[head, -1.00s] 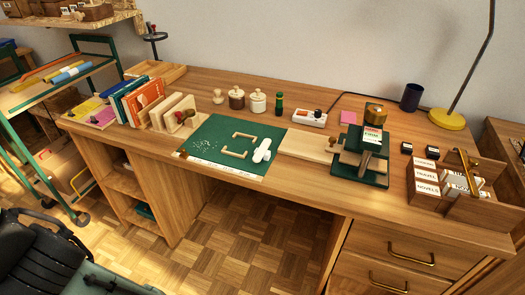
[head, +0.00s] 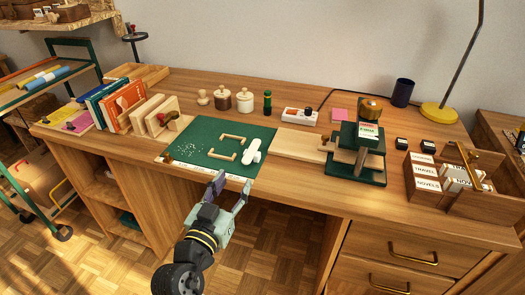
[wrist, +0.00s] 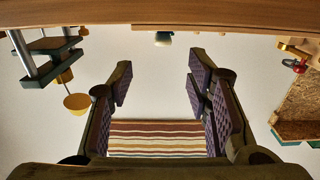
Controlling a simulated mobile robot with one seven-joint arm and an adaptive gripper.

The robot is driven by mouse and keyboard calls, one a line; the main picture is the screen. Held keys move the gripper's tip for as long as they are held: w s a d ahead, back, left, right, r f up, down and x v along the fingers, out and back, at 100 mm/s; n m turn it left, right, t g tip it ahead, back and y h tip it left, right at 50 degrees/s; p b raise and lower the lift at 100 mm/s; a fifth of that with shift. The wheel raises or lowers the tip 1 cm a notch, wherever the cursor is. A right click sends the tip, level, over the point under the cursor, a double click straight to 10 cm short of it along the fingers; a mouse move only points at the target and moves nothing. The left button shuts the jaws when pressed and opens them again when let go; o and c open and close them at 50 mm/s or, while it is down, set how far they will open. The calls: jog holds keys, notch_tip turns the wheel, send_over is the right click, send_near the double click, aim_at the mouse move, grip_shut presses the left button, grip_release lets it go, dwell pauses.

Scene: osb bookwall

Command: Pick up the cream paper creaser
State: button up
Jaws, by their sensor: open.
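A small cream-white, rounded tool, which looks like the paper creaser (head: 252,151), lies on the right part of the green cutting mat (head: 205,135) in the head view. It lies just right of two pale angled corner pieces (head: 226,147). My gripper (head: 232,183) is open and empty, at the front edge of the desk and mat, nearer the camera than the creaser and apart from it. In the wrist view my open fingers (wrist: 160,95) with purple pads stand either side of a clear gap. I cannot make out the creaser there.
A pale board (head: 300,143) and a dark green press (head: 357,155) stand right of the mat. Books (head: 120,105) and wooden holders are on the left. Jars (head: 245,100) stand behind. A wooden tray with labelled boxes (head: 425,175) is at the right.

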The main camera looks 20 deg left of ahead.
aim_at(244, 163)
jog(key=w+p, duration=0.3)
jog(key=w, duration=0.5)
jog(key=shift+w, duration=0.35)
jog(key=shift+w+f, duration=0.2)
jog(key=shift+w, duration=0.35)
jog(key=shift+c, duration=0.5)
grip_shut()
